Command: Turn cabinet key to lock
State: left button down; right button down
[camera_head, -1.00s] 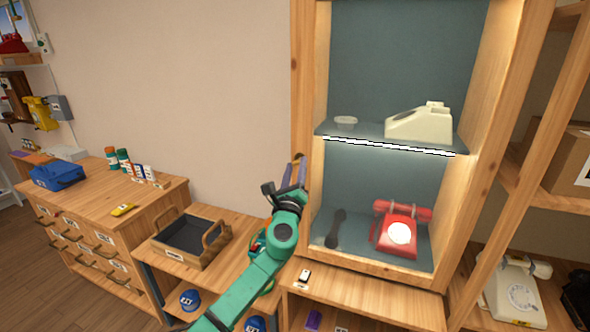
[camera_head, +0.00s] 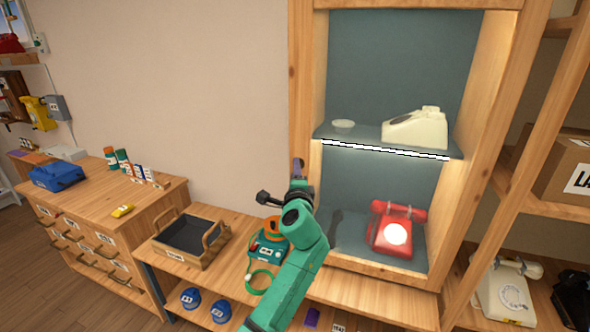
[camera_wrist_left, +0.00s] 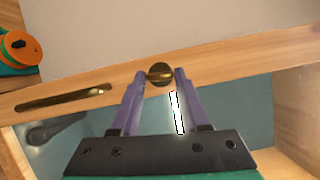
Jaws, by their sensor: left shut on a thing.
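The cabinet (camera_head: 302,60) has a wooden frame around a teal interior. In the left wrist view, a round brass lock with its key (camera_wrist_left: 160,75) sits on the cabinet's wooden door frame (camera_wrist_left: 230,60). My left gripper (camera_wrist_left: 161,78) has its two purple fingers on either side of the key and is shut on it. In the head view my left gripper (camera_head: 298,168) is at the cabinet's left edge, and my arm hides the key there. A long brass handle (camera_wrist_left: 64,98) lies along the same frame. My right gripper is not in view.
A red dial phone (camera_head: 396,232) stands on the lower shelf and a cream phone (camera_head: 415,130) with a small dish (camera_head: 343,124) on the upper shelf. A wooden tray (camera_head: 190,240) sits farther left.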

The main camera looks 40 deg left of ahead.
pick_arm(q)
jog(key=shift+n, duration=0.6)
jog(key=shift+p, duration=0.3)
jog(key=shift+c, duration=2)
grip_release()
jog(key=b+v, duration=0.4)
jog(key=v, duration=1)
jog(key=shift+d+r, duration=0.2)
jog(key=shift+r, duration=0.2)
jog(key=shift+s, duration=0.15)
